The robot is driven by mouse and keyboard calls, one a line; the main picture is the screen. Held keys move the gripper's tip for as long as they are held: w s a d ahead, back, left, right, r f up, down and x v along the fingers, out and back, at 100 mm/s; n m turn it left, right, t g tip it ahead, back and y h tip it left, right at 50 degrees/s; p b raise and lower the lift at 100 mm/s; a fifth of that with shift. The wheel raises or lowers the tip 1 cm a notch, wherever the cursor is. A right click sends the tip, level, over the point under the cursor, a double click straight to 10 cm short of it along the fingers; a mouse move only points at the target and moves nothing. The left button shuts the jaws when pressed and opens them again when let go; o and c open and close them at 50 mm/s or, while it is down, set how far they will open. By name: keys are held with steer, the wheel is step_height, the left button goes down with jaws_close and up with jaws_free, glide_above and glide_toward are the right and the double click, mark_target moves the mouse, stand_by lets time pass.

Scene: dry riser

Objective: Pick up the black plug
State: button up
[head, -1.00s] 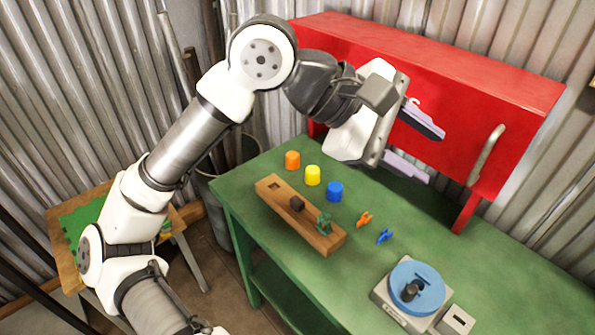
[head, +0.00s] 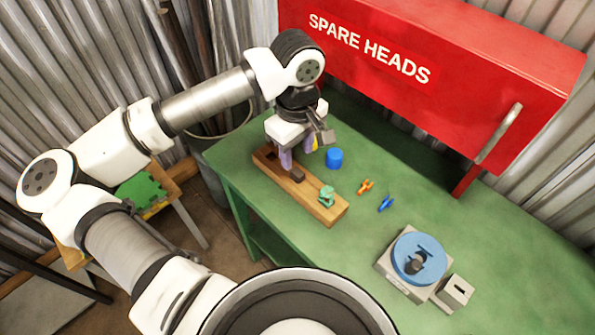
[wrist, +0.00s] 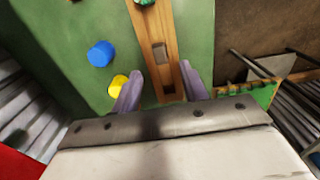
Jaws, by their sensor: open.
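The black plug (head: 297,174) is a small dark block in the middle of a wooden holder (head: 310,200) on the green bench. In the wrist view it looks grey-brown (wrist: 159,52), beyond my fingertips. My gripper (head: 298,155) is open, pointing down close above the holder's far-left part. In the wrist view the fingers (wrist: 163,84) lie on either side of the holder, with its empty square hole between them. The plug stands farther up that view. I see no contact between fingers and plug; their height above the wood is hard to tell.
A green piece (head: 327,195) sits at the holder's near end. A blue cylinder (head: 334,158) and a yellow one (wrist: 118,86) stand beside it. Orange (head: 366,186) and blue (head: 386,203) clips lie right.

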mark_target(296, 170)
steer(key=shift+w+a+f+p, duration=0.1)
steer(key=shift+f+p, duration=0.5)
steer(key=shift+f, duration=0.85)
steer(key=shift+w+a+f+p, duration=0.1)
steer(key=shift+f+p, duration=0.45)
steer(key=shift+f, duration=0.9)
jaws_close()
